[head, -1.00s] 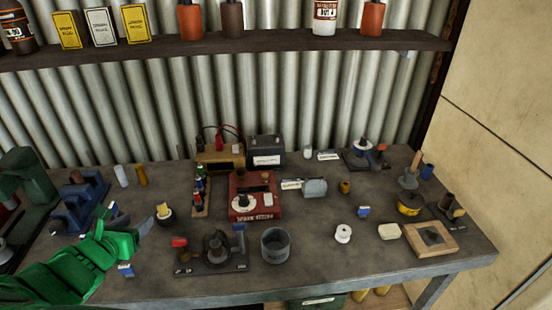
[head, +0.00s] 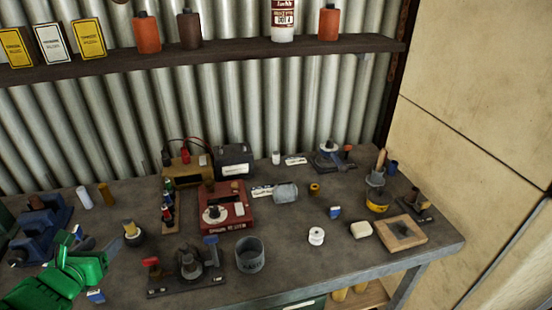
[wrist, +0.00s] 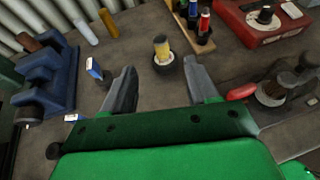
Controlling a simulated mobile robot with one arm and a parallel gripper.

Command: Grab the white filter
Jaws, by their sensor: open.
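A short white cylinder with a hole in its top (head: 316,236), which looks like the white filter, stands upright on the workbench right of centre in the head view. It is outside the wrist view. A taller plain white cylinder (head: 83,197) stands at the bench's left; it also shows in the wrist view (wrist: 86,32). My green gripper (head: 95,250) is at the front left of the bench, far left of the holed cylinder. In the wrist view its grey fingers (wrist: 160,66) are apart with nothing between them. A dark cup with a yellow-topped piece (wrist: 162,52) is beyond them.
A grey metal can (head: 250,255), a black-based fixture (head: 187,272) and a red box (head: 225,207) stand between my gripper and the holed cylinder. A cream block (head: 361,230) and a wooden frame (head: 401,233) are to its right. A shelf (head: 200,58) crosses above the bench.

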